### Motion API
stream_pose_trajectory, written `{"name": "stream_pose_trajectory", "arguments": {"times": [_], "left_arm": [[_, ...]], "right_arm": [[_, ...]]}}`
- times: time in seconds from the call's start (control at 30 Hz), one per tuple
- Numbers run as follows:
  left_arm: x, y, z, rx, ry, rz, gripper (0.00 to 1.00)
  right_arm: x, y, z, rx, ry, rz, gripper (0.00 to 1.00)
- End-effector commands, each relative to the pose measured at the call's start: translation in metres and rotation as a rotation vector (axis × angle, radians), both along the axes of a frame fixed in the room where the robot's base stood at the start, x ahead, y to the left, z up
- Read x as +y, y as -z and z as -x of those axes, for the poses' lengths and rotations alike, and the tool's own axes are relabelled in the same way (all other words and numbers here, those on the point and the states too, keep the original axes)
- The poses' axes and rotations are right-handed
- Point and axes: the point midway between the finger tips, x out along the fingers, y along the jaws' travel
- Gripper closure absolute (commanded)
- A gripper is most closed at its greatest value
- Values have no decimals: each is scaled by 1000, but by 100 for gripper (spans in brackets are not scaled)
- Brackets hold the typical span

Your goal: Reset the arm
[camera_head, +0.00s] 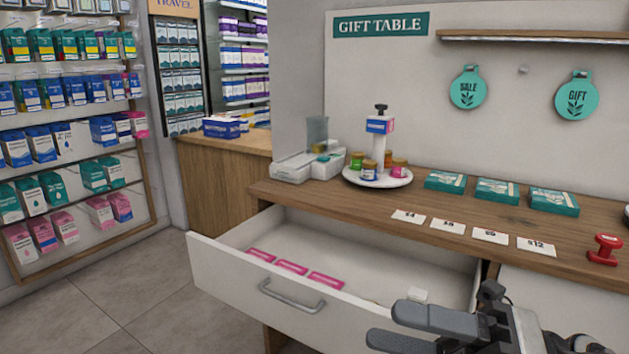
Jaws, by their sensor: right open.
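My right gripper (392,325) shows at the bottom right, open, with its two grey fingers pointing left. It appears in front of the right part of an open drawer (230,262), and I see nothing between its fingers. The white drawer is pulled out from the counter and has a grey handle (291,297). Several pink packets (291,267) lie in it near the front. A small white item (417,295) shows just beyond the upper finger. The gripper hides the drawer's right front corner. My left gripper is not in view.
The wooden counter (345,207) holds a round white stand (377,177) with small jars, white bins (292,167), teal boxes (497,191), price cards (490,236) and a red object (604,249). Stocked shelves (70,143) stand at left. The floor (140,305) left of the drawer is clear.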

Motion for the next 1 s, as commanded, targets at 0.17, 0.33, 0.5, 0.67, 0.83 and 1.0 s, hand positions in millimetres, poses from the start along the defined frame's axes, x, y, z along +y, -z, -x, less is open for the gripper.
{"name": "stream_pose_trajectory", "arguments": {"times": [0.17,0.33,0.5,0.67,0.83,1.0], "left_arm": [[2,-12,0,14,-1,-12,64],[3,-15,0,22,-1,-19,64],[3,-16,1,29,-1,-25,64],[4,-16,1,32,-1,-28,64],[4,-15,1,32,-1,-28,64],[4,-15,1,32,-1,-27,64]], "right_arm": [[-39,53,-58,794,390,-598,46],[-63,176,-43,1445,701,-880,46],[-57,257,9,1871,881,-987,46],[-49,287,39,2056,950,-1016,46],[-47,292,44,2088,960,-1019,46],[-47,291,44,2084,960,-1017,46]]}}
